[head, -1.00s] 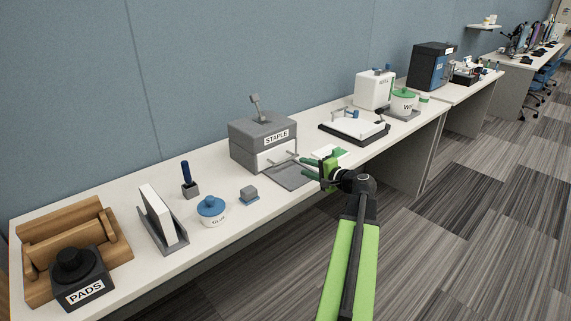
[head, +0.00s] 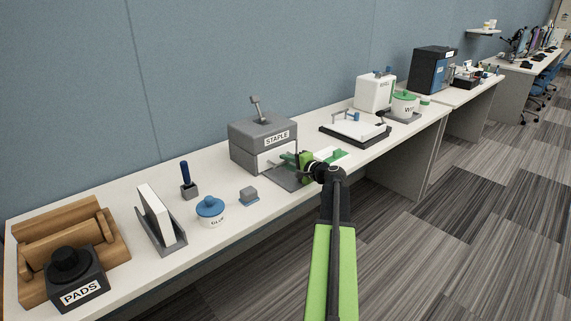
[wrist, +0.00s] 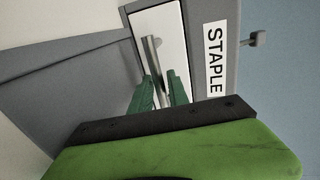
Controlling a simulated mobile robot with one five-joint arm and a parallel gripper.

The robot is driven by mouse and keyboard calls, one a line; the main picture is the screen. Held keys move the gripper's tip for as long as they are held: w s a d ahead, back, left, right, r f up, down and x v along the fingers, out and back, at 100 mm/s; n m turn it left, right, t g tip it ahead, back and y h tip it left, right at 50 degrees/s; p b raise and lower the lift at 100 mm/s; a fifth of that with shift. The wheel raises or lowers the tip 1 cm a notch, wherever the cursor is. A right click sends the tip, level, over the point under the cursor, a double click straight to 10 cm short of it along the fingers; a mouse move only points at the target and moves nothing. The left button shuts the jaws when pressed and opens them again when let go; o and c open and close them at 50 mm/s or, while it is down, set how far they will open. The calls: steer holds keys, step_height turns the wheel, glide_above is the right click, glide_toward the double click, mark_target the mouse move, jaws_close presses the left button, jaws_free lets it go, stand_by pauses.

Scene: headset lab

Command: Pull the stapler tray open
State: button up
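The stapler (head: 258,132) is a grey box labelled STAPLE with a lever on top; it also shows in the wrist view (wrist: 198,12). Its tray has a white front (head: 266,161), which shows close up in the wrist view (wrist: 174,30). A metal bar handle (wrist: 151,55) stands out from that front. My gripper (head: 288,159) is at the tray front. In the wrist view its green fingers (wrist: 162,90) are apart, with the lower end of the handle between them. I cannot tell whether either finger touches the handle. In the head view my gripper partly hides the tray front.
A grey plate (head: 284,180) lies before the stapler. A blue-lidded glue pot (head: 210,211) and a small grey block (head: 249,194) stand to the left. A black-edged tray with white paper (head: 355,128) is to the right. The desk's front edge runs below my gripper.

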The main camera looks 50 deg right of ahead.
jaws_close()
stand_by(0.9)
